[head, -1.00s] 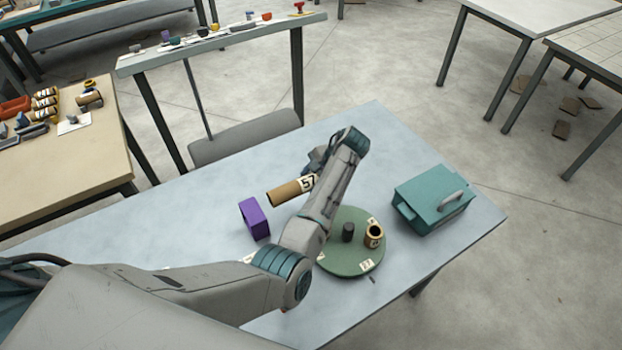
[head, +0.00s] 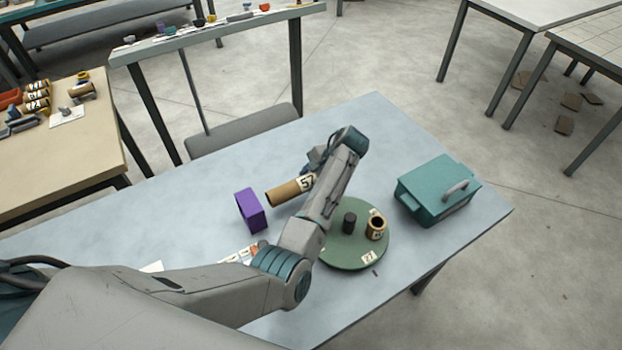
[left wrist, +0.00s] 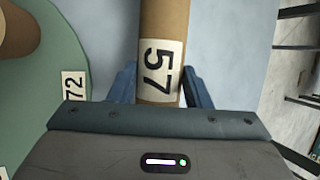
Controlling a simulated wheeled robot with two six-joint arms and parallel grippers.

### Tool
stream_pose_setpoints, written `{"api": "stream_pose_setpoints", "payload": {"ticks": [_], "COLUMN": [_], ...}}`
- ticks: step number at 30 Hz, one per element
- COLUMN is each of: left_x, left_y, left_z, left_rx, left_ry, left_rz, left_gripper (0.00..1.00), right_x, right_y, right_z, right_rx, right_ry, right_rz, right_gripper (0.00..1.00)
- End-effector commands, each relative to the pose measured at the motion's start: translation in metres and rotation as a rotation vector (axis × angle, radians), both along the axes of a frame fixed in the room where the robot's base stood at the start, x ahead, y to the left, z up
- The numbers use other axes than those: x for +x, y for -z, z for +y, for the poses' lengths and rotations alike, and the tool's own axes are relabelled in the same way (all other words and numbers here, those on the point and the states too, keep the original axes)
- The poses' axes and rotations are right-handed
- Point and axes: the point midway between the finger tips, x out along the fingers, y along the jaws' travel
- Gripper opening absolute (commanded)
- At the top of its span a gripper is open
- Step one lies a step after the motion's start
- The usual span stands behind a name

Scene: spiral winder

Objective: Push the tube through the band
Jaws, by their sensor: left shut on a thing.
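The tube (head: 283,194) is a brown cardboard cylinder with a white label reading 57; it also shows in the left wrist view (left wrist: 163,25). My left gripper (head: 311,172) is shut on the tube near its labelled end, with one blue finger on each side in the left wrist view (left wrist: 160,88). The tube's free end points left, toward the purple band (head: 257,216), and appears apart from it. The band is a squarish purple frame standing on the table, its opening facing left. My right gripper is not in view.
A green turntable (head: 345,255) with a dark post (head: 349,221) and a short brown tube (head: 376,228) stands right of my forearm. A teal box (head: 430,195) with a handle is at the right. Printed cards (head: 238,254) lie partly behind my arm. The table's far part is clear.

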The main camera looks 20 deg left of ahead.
Motion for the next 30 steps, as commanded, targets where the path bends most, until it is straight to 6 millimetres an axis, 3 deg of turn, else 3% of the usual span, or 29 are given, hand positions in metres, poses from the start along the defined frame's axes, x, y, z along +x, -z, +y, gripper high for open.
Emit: {"api": "stream_pose_setpoints", "payload": {"ticks": [10, 30], "left_x": [0.000, -0.025], "left_y": [0.018, 0.015], "left_z": [0.000, 0.023], "left_rx": [0.000, 0.000], "left_ry": [0.000, -0.001], "left_rz": [0.000, -0.001], "left_gripper": [0.21, 0.21], "right_x": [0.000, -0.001], "right_y": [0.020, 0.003], "right_z": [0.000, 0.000], "right_rx": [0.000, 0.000], "right_ry": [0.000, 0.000], "right_rz": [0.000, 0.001], "right_gripper": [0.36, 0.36]}}
